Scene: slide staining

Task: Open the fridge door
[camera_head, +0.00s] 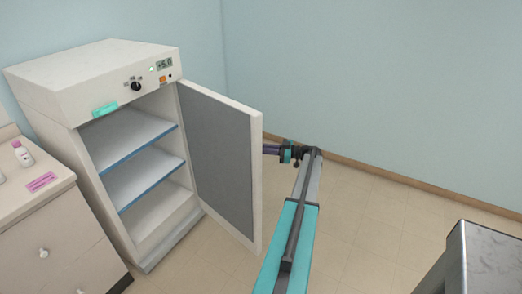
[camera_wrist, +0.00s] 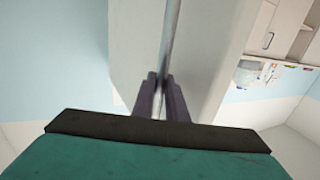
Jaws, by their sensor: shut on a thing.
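The white fridge (camera_head: 85,72) stands at the left, and its door (camera_head: 222,160) is swung wide open to the right. The door's grey inner face and the shelves (camera_head: 135,135) inside the fridge are in plain sight. My gripper (camera_head: 270,149) is at the door's outer side, with its fingertips hidden behind the door edge. In the wrist view, my gripper (camera_wrist: 161,85) is shut on the long thin door handle (camera_wrist: 171,40), which runs along the pale door face (camera_wrist: 207,45).
A counter with drawers (camera_head: 62,235) stands left of the fridge, with a small bottle (camera_head: 24,156) on it. The tiled floor (camera_head: 385,225) between is clear, with a blue wall behind.

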